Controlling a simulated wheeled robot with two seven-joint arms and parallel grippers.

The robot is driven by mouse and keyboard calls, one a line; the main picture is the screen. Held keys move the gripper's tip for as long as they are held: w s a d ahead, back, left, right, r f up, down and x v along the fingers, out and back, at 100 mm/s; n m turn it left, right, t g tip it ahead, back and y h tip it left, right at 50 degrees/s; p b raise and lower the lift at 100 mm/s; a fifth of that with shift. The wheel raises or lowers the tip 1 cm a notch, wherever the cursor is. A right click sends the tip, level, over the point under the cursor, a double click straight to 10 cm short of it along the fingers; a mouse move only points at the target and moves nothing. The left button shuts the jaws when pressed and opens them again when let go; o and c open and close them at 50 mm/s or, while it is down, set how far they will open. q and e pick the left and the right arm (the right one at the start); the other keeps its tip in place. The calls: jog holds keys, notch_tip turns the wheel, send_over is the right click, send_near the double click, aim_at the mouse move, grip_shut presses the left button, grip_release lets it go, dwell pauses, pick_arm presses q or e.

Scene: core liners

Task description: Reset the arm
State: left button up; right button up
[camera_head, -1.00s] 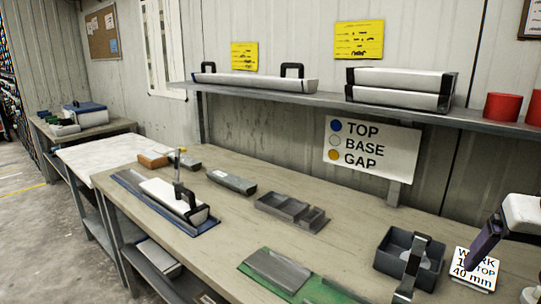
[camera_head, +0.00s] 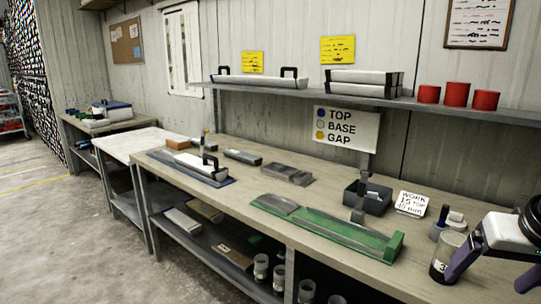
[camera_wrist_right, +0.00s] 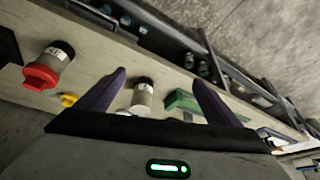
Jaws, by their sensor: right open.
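My right arm comes in at the right edge of the head view. Its gripper (camera_head: 495,270) is open and empty, with purple fingers apart beside a clear jar with dark contents (camera_head: 447,257) on the bench. In the right wrist view, the two fingers of the gripper (camera_wrist_right: 158,76) are spread. A jar with a dark top (camera_wrist_right: 142,96) shows between them, apart from both fingers. My left gripper is not in view.
The long bench (camera_head: 240,185) holds a green tray (camera_head: 330,228), a grey box (camera_head: 376,203), a white card (camera_head: 411,203) and a white handled liner (camera_head: 200,165). A shelf (camera_head: 400,101) runs above. The wrist view shows a red-lidded jar (camera_wrist_right: 48,68).

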jog(key=w+a+f+n+t+y, duration=0.1)
jog(key=w+a+f+n+y, duration=0.1)
jog(key=a+f, duration=0.8)
jog(key=w+a+f+n+t+y, duration=0.1)
jog(key=a+f+n+y, duration=0.15)
jog(key=a+f, duration=0.8)
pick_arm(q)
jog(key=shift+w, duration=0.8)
pick_arm(e)
jog(key=s+f+t+h, duration=0.1)
jog(key=s+f+t, duration=0.1)
jog(key=s+f, duration=1.7)
jog(key=shift+s+f+n, duration=0.25)
jog(key=shift+s+n, duration=0.1)
jog(key=shift+n, duration=0.1)
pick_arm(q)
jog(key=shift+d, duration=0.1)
